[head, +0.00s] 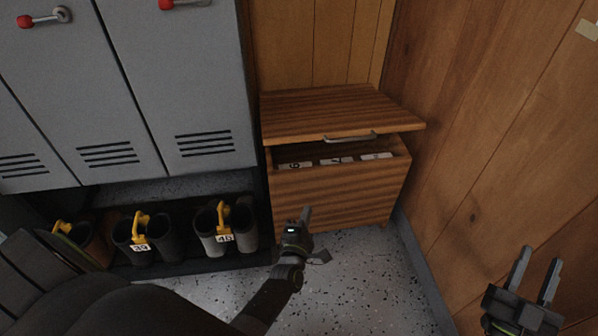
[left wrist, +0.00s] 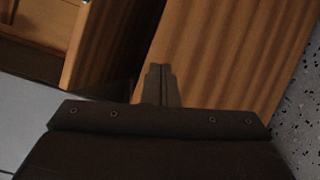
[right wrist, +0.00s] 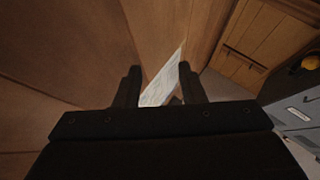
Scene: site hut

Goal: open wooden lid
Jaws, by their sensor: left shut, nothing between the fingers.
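The wooden lid (head: 335,112) tops a wooden box (head: 340,195) in the corner, with a metal handle (head: 350,138) on its front edge. The lid is tilted partly up, leaving a gap at the front where several pale labelled items show inside. My left gripper (head: 306,214) is shut and empty, in front of the box's front panel and below the lid's edge. In the left wrist view its closed fingers (left wrist: 161,82) point at striped wood. My right gripper (head: 537,275) is open and empty at the lower right, away from the box.
Grey lockers (head: 110,80) with red-ended handles stand left of the box. Below them a low rack holds several dark boots (head: 165,248) with yellow tags. A wood-panelled wall (head: 490,140) closes the right side. Speckled floor (head: 365,280) lies clear in front of the box.

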